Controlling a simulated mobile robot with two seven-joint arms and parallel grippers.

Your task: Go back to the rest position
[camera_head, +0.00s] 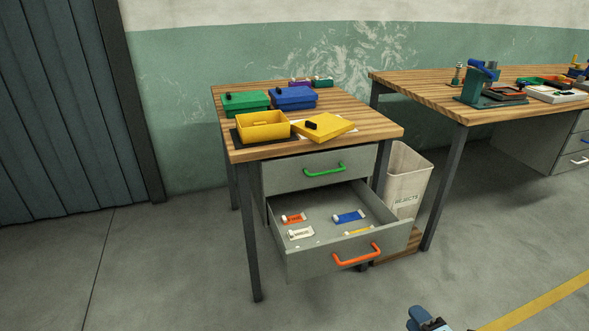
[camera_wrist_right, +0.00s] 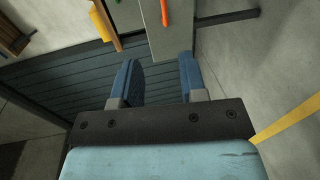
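My right gripper (camera_head: 428,318) shows only in part at the bottom edge of the head view, over the floor and well in front of the drawer unit. In the right wrist view its two blue fingers (camera_wrist_right: 159,82) stand apart with nothing between them. My left gripper is not in view. The wooden table (camera_head: 300,148) stands against the green wall. Its lower drawer (camera_head: 300,267), with an orange handle (camera_head: 357,255), is pulled open. The upper drawer (camera_head: 310,172), with a green handle (camera_head: 324,170), is closed.
The open drawer holds an orange tube (camera_head: 294,218), a blue tube (camera_head: 348,216), a white tube (camera_head: 301,233) and a partly hidden yellow one. A yellow box (camera_head: 263,125) stands open on the table. A rejects bin (camera_head: 405,180) is beside it. The front floor is clear.

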